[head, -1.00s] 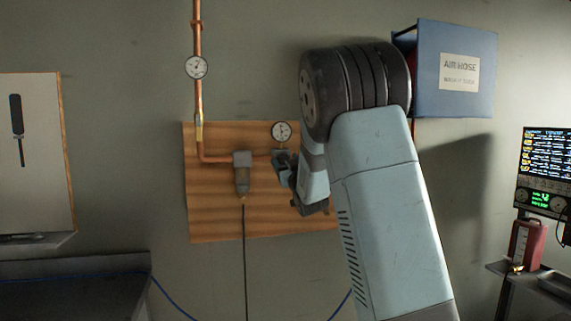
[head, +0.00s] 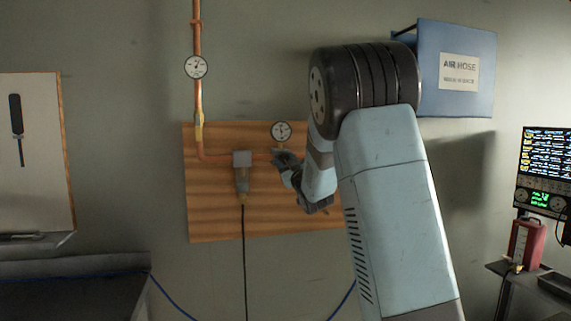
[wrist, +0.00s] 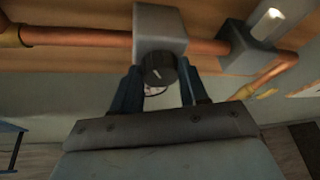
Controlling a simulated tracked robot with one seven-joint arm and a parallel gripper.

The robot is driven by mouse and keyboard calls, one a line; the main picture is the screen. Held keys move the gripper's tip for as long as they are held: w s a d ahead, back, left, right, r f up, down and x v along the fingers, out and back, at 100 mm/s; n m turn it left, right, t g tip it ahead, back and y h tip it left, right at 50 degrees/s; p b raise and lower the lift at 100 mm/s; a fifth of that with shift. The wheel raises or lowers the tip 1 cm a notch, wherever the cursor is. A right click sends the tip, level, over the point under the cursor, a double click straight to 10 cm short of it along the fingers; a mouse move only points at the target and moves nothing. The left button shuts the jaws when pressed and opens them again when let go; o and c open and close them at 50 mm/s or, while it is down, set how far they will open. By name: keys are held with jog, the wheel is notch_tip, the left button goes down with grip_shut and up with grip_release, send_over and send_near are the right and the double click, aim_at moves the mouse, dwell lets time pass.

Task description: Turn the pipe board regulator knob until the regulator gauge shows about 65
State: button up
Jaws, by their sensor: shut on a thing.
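The regulator knob (wrist: 158,69) is dark and round and sits on a grey regulator block (wrist: 160,28) in the wrist view. My gripper (wrist: 160,76) is shut on the knob, with one blue finger on each side of it. In the head view my gripper (head: 284,160) is at the pipe board (head: 214,222), just below the regulator gauge (head: 281,131). The gauge has a white dial; its needle shows but is too small to read exactly. My gripper hides the knob in the head view.
A copper pipe (head: 198,100) with another gauge (head: 195,67) runs down to a filter unit (head: 242,172) left of my gripper. A screen (head: 547,153) and red device (head: 526,243) stand far right.

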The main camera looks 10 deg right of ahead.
jog(key=shift+a+n, duration=0.1)
jog(key=shift+n, duration=0.2)
jog(key=o, duration=1)
jog(key=shift+o, duration=0.2)
jog(key=v, duration=1.3)
jog(key=shift+s+f, duration=0.2)
jog(key=shift+s, duration=0.1)
dwell(0.5)
jog(key=s+a+f+m+g+h, duration=0.1)
jog(key=s+g, duration=0.4)
jog(key=s, duration=0.7)
jog(key=s+f+m+g+h, duration=0.1)
jog(key=s+f+m+g, duration=0.2)
jog(key=s, duration=0.9)
jog(key=s+a+f+m+g+h, duration=0.1)
jog(key=s+f+m+g+h, duration=0.1)
jog(key=s+g, duration=0.6)
jog(key=s+f+m, duration=0.1)
jog(key=s, duration=0.3)
jog(key=shift+a, duration=0.35)
